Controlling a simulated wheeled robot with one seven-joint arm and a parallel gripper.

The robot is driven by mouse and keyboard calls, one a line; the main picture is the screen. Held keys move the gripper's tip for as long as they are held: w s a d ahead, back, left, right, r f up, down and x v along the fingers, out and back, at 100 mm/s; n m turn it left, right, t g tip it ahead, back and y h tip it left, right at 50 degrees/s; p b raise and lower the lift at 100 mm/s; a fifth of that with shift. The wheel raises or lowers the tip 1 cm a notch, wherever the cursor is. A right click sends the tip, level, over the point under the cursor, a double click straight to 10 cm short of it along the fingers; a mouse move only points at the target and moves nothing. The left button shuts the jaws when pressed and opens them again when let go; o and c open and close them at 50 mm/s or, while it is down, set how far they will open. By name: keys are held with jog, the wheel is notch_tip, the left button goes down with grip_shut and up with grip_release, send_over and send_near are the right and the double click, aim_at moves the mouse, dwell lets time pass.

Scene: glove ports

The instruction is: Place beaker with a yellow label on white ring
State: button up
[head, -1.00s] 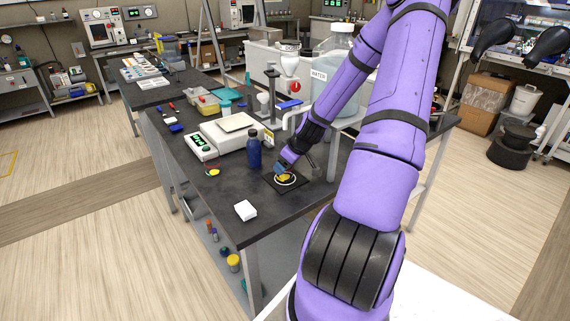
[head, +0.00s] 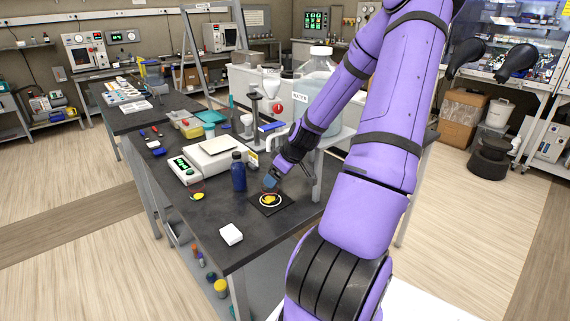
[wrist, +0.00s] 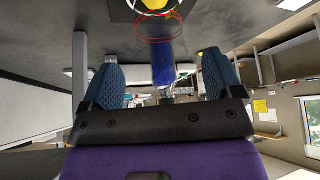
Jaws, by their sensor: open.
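The yellow-labelled beaker (head: 269,199) is small in the head view. It sits within the white ring (head: 261,204) on a dark square pad on the black bench. Its yellow part also shows at the top edge of the wrist view (wrist: 155,4), inside the white ring's curve; the rest is cut off. My gripper (head: 270,182) is just above and behind the beaker, apart from it. In the wrist view its two blue ribbed fingers are spread wide with nothing between them.
A dark blue bottle (head: 238,175) stands close to the left of my gripper. A white balance (head: 213,158) is behind it. A white block (head: 231,234) lies near the front edge. A grey post (head: 318,176) and large water bottle (head: 316,72) stand to the right.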

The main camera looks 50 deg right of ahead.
jog(key=v, duration=0.6)
jog(key=a+r+g+h, duration=0.2)
jog(key=a+r, duration=0.5)
jog(key=a, duration=0.3)
jog(key=a+r+g+h, duration=0.1)
jog(key=a+r, duration=0.6)
jog(key=a, duration=0.4)
jog(key=s+a+r+m+t+y, duration=0.1)
jog(key=s+a+r+t+y, duration=0.1)
jog(key=s+a+r, duration=0.8)
jog(key=s, duration=0.2)
jog(key=shift+s+a+r+m, duration=0.2)
jog(key=shift+s+a+m, duration=0.2)
